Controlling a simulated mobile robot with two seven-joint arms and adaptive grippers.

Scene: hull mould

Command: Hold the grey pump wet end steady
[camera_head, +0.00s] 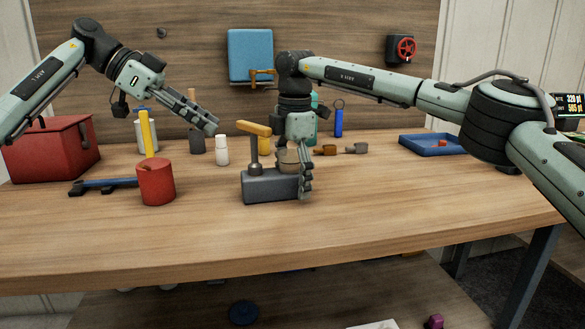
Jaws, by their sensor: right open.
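A grey block-shaped body (262,189), which looks like the pump wet end, sits on the bench near the middle. From this view I cannot tell whether the fingers touch the block. A round beige-grey part (288,158) shows partly hidden behind my right gripper. My left gripper (212,124) is in the air to the upper left, apart from the block; its finger gap is unclear.
A red cylinder (156,184) with a yellow stick stands left of the block, near a blue bar (108,185). A white bottle (222,151) stands behind. A red box (48,151) is far left, a blue tray (430,147) right. The bench front is clear.

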